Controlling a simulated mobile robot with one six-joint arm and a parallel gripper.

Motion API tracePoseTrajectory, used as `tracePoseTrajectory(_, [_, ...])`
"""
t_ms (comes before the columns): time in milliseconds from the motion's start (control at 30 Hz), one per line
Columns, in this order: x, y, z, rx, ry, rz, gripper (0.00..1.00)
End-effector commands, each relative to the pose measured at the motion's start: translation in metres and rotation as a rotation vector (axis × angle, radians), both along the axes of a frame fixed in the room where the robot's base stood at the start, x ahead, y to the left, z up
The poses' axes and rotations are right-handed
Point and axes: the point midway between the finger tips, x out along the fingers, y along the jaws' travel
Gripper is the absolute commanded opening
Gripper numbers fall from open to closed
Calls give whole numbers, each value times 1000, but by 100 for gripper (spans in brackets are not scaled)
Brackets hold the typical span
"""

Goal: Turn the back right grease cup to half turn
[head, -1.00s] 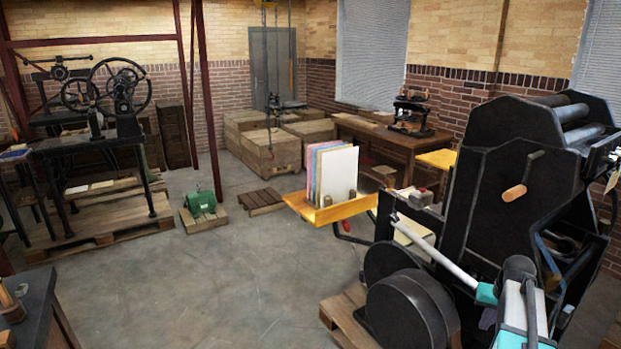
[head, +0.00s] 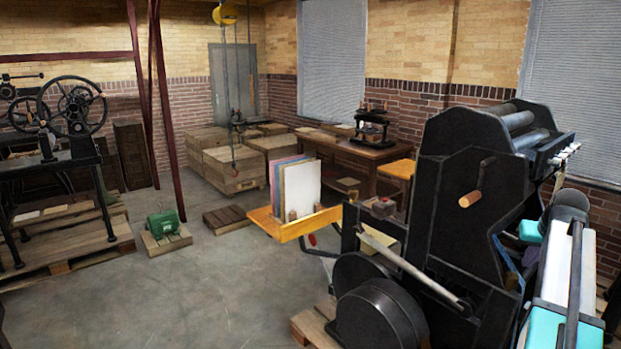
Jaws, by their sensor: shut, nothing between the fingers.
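The black hand press (head: 455,205) with its rollers (head: 520,120) fills the right side of the head view. A row of small pale fittings (head: 567,154) sits along its upper right edge. They are too small to tell whether any is a grease cup. I cannot make out the back right grease cup or its turn. My arm, white and teal with a dark joint, stands at the lower right, in front of part of the press. My gripper does not show.
A yellow shelf (head: 318,224) holding coloured boards (head: 297,188) juts left from the press. A crank with a wooden handle (head: 470,199) sticks out from its side. Open floor (head: 215,290) lies left of the press.

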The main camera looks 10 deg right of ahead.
Motion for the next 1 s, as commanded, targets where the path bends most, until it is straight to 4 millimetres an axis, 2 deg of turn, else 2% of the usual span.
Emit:
tracePoseTrajectory(267, [0,0,-2,0,0,0,0])
tracePoseTrajectory(467, [0,1,-11,0,0,1,0])
tracePoseTrajectory(1000, [0,2,-58,1,2,1,0])
